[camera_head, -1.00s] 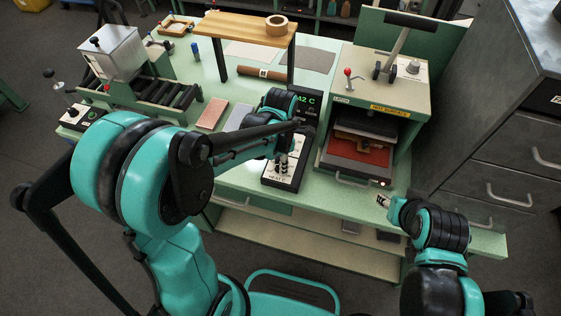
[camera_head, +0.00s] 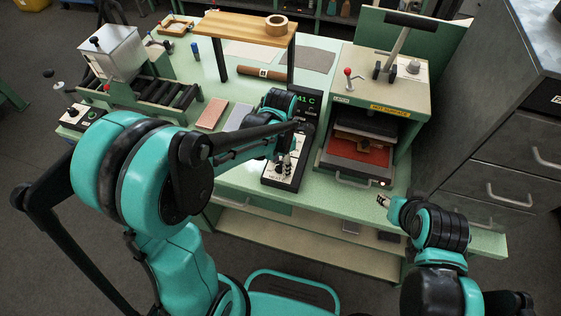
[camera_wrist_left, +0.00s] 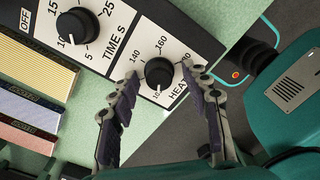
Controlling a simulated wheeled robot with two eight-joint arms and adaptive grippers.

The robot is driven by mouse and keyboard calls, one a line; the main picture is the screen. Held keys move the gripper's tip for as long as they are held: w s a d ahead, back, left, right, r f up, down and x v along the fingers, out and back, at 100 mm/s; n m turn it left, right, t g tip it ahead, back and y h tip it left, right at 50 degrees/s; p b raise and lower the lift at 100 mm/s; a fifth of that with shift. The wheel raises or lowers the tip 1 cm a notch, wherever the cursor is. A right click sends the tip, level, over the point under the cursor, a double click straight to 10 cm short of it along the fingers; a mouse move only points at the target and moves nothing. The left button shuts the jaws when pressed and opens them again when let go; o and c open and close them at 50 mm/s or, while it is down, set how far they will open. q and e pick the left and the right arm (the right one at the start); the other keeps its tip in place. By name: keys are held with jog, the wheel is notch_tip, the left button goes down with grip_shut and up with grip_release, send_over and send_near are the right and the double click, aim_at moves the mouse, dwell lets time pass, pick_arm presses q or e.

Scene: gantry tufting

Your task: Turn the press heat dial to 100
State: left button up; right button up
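My left gripper (camera_wrist_left: 160,75) is open, with one finger on each side of the dial and small gaps showing. In the head view my left gripper (camera_head: 286,164) hides the dial. The display (camera_head: 304,101) reads 41 C. My right gripper (camera_head: 383,201) is small and empty near the bench's front edge.
The time dial (camera_wrist_left: 77,26) is beside the heat dial on the same panel. The heat press (camera_head: 387,110) with a "hot surface" label stands right of the box. Coloured sample blocks (camera_head: 212,114) lie to its left. A wooden shelf (camera_head: 240,27) rises behind.

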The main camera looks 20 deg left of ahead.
aim_at(280, 164)
pick_arm(q)
notch_tip(280, 164, up, 12)
dwell(0.7)
dwell(0.4)
jog(key=s+a+f+m+t, duration=0.1)
jog(key=s+m, duration=0.4)
jog(key=m, duration=0.8)
jog(key=s+a+f+m+t+b, duration=0.1)
jog(key=s+a+m+t, duration=0.2)
jog(key=m, duration=1)
jog(key=s+t, duration=0.2)
jog(key=t, duration=0.1)
jog(key=shift+a+f+m, duration=0.35)
jog(key=shift+a+m, duration=0.05)
jog(key=shift+s, duration=0.1)
